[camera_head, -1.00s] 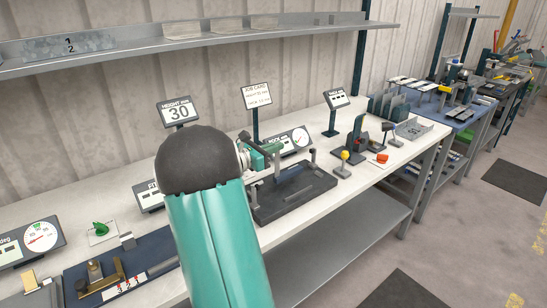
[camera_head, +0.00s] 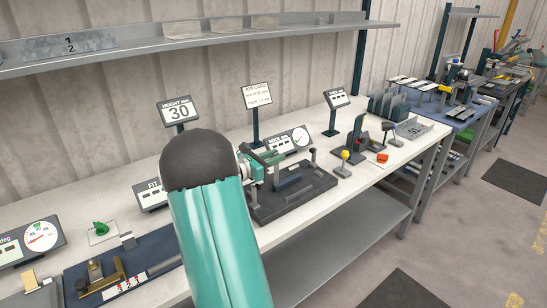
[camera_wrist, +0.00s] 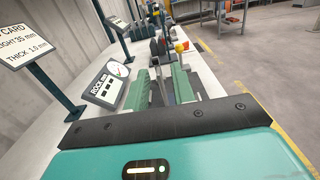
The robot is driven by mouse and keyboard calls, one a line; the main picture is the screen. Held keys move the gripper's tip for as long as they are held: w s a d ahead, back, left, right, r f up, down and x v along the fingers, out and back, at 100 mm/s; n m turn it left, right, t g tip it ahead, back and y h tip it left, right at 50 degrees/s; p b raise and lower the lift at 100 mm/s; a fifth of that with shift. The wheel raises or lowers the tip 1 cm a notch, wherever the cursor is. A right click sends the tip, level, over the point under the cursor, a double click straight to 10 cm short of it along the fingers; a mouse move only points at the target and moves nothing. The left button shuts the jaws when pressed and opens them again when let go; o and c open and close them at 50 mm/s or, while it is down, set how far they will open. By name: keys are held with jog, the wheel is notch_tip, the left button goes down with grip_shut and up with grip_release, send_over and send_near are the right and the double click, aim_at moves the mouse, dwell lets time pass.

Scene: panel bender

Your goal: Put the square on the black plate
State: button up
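The black plate (camera_head: 308,193) lies on the white bench, right of my arm, with raised posts at its edge. A dark blue bar (camera_head: 288,178) shows on the plate; I cannot tell whether it is the square or part of the fixture. My gripper (camera_wrist: 160,80) points along the bench, over or close beside the plate. Its two green fingers are apart in the wrist view, with dark surface showing between them and no clearly held object. In the head view my arm hides part of the gripper and the plate's left side.
A dark stand with red parts (camera_head: 357,140) and a yellow-knobbed lever (camera_head: 344,158) stand right of the plate. Dial panels and sign posts line the back, including the job card (camera_head: 257,96). A metal shelf (camera_head: 200,38) runs above the bench.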

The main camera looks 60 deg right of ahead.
jog(key=v, duration=1.2)
jog(key=s+a+r+m+t+y, duration=0.1)
jog(key=a+m+t+y, duration=0.3)
jog(key=a, duration=1.1)
jog(key=s+a+r+m+t+y, duration=0.1)
jog(key=s+a+m+t+y, duration=0.2)
jog(key=a, duration=1.3)
jog(key=s+a+r+m+t+y, duration=0.2)
jog(key=a+m+t+y, duration=0.3)
jog(key=a+y, duration=0.4)
jog(key=a+t, duration=0.1)
jog(key=a, duration=0.6)
jog(key=shift+m+t, duration=0.3)
jog(key=shift+t, duration=0.1)
jog(key=shift+s+d, duration=0.1)
jog(key=shift+d, duration=0.05)
